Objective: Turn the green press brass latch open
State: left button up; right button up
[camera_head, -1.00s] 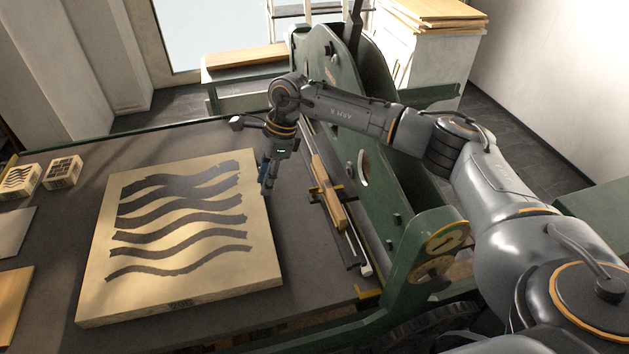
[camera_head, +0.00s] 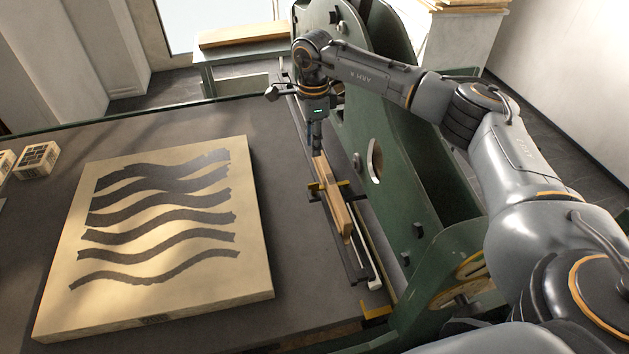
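The green press (camera_head: 400,170) has a tall side frame at the centre right. Along its near side a wooden bar (camera_head: 335,205) lies on a rail, with a brass-yellow crosspiece (camera_head: 317,187) across it; this may be the latch. My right gripper (camera_head: 317,147) points down at the far end of the bar, just beyond the crosspiece. Its fingers look close together and partly hide the bar's end. I cannot tell whether they touch it or are shut. My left gripper is not in view.
A printing block (camera_head: 250,270) with dark wavy stripes lies on the dark press bed (camera_head: 300,260), left of the bar. A small carved block (camera_head: 38,160) sits at the far left. Brass discs (camera_head: 460,285) and a yellow corner piece (camera_head: 376,311) are near the front.

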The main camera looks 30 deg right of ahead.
aim_at(316, 188)
notch_tip(316, 188, down, 12)
jog(key=p, duration=0.4)
jog(key=shift+s+a+f, duration=0.1)
jog(key=shift+f, duration=0.55)
grip_shut()
